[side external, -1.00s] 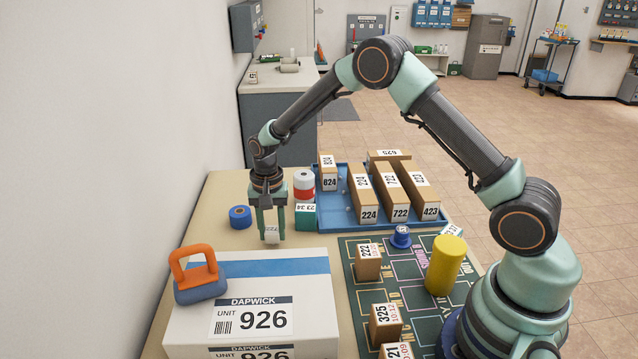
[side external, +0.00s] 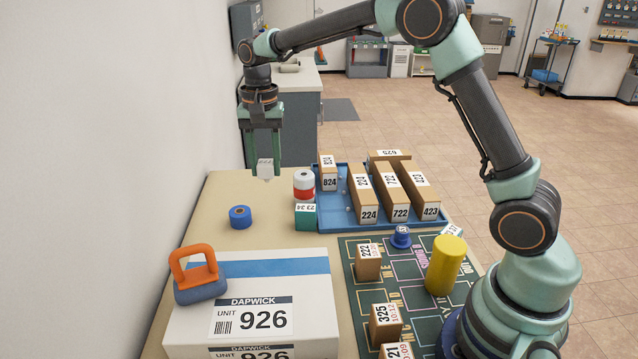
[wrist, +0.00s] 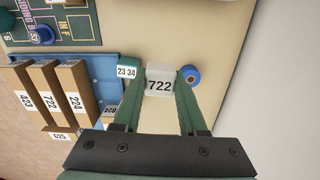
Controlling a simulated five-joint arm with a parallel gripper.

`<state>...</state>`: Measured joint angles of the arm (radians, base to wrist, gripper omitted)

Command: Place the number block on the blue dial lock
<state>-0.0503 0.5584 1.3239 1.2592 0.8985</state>
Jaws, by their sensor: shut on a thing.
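My gripper (side external: 265,160) is shut on a white number block (side external: 265,168), held upright in the air above the far left part of the table. In the wrist view the block (wrist: 160,80) reads 722 and sits between the green fingertips (wrist: 161,90). A blue stepped round piece with a white mark (side external: 400,237), possibly the blue dial lock, stands on the dark green mat, to the right of and nearer than the gripper. A plain blue ring (side external: 240,217) lies on the table below and left of the block; it also shows in the wrist view (wrist: 190,75).
A blue tray (side external: 335,217) holds several numbered boxes. A red-white cylinder (side external: 304,184) and teal block (side external: 305,216) stand left of it. A white carton (side external: 190,330) bears an orange-handled blue padlock (side external: 200,282). The green mat (side external: 352,290) carries brown boxes and a yellow cylinder (side external: 446,265).

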